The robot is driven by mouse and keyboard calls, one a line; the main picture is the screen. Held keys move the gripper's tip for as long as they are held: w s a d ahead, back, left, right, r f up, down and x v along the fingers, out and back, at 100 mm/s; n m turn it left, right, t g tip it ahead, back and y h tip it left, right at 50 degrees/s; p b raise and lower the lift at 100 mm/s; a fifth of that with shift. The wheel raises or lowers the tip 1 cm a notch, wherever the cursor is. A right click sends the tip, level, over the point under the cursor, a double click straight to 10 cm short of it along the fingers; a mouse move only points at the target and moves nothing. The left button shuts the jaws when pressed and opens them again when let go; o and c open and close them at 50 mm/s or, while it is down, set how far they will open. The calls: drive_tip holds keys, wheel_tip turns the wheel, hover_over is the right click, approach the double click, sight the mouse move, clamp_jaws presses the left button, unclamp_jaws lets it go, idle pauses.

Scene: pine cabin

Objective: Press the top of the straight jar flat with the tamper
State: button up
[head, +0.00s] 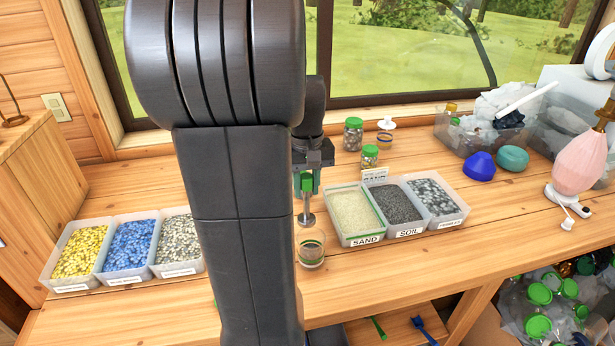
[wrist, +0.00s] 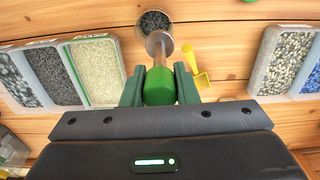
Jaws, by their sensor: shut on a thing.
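My gripper (head: 306,184) is shut on the green handle of the tamper (head: 306,216), which hangs upright with its metal disc downward. In the wrist view, the tamper (wrist: 159,46) points away from my gripper (wrist: 160,88). The straight jar (head: 311,250) stands on the table just below the tamper's disc, with clear walls and coloured bands. In the wrist view, the jar (wrist: 155,20) holds dark grains, and the disc shows at its near edge. The disc is above the jar and appears apart from it.
Yellow (head: 78,280), blue (head: 128,274) and grey gravel trays stand left. A yellow scoop (wrist: 195,65) lies near the jar. Two lidded jars (head: 353,135) stand behind.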

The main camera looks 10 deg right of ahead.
drive_tip(key=shift+s+d, duration=0.4)
drive_tip(key=shift+d, duration=0.2)
drive_tip(key=b, duration=0.4)
hover_over(311, 219)
wheel_tip(311, 219, down, 4)
drive_tip(key=shift+f, duration=0.2)
drive_tip(key=shift+f+b, duration=0.45)
drive_tip(key=shift+f, duration=0.35)
drive_tip(key=shift+f, duration=0.1)
drive_tip(key=shift+f+b, duration=0.65)
drive_tip(key=shift+f, duration=0.25)
drive_tip(key=shift+f, duration=0.2)
drive_tip(key=shift+f+b, duration=0.6)
drive_tip(key=shift+f, duration=0.2)
drive_tip(key=shift+f, duration=0.3)
drive_tip(key=shift+r, duration=0.1)
